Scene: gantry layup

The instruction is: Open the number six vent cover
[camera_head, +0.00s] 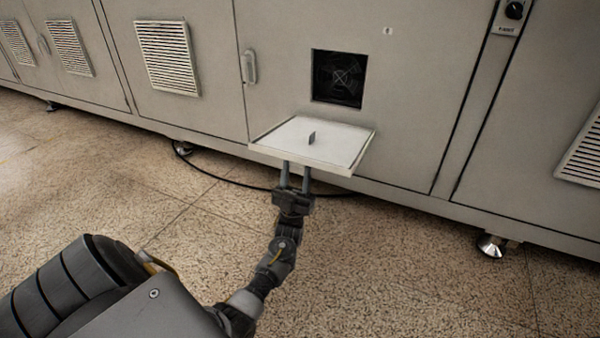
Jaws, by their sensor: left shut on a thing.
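The vent cover (335,155) is a pale flat panel with a raised rim and a small dark tab on its upper face. It is off the cabinet front and lies roughly level, just below and in front of a square opening (339,78) with a dark fan inside. My left gripper (296,180) is shut on the near edge of the cover and holds it above the floor. Whether the cover's far edge touches the cabinet cannot be told. My right gripper does not show.
The grey cabinet row (410,110) spans the back, with louvred vents (168,57) at left and another (583,150) at right. A door handle (250,67) sits left of the opening. A black cable (225,180) lies on the floor. The speckled floor is clear at right.

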